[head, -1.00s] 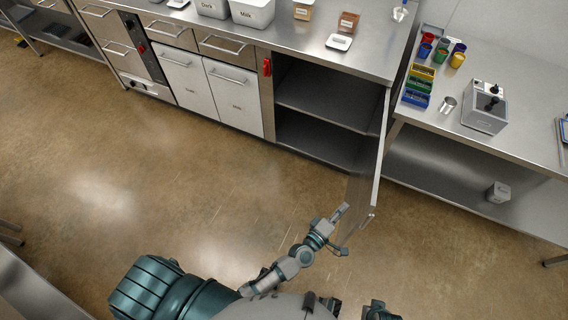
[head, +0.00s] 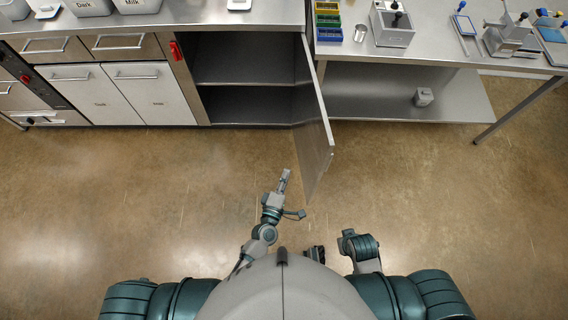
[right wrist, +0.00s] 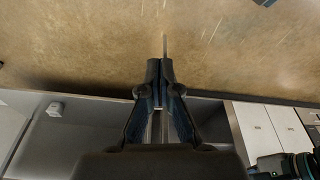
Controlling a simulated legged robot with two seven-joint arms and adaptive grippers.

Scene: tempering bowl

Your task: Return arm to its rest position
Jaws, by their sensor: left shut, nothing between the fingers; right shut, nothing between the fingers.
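My left gripper (head: 285,176) is in the middle of the head view, shut and empty. It points away from my body, over the floor, just left of the open cabinet door (head: 314,140), with a gap between them in the picture. My right arm (head: 361,248) is folded close in front of my body. My right gripper (right wrist: 160,68) shows in the right wrist view, its fingers together with nothing between them.
The open cabinet (head: 245,105) has empty shelves. Its door juts into the floor space. A steel counter (head: 200,17) runs along the back. A side table (head: 440,62) at right has a lower shelf holding a small grey box (head: 423,97). The brown floor (head: 420,190) around me is clear.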

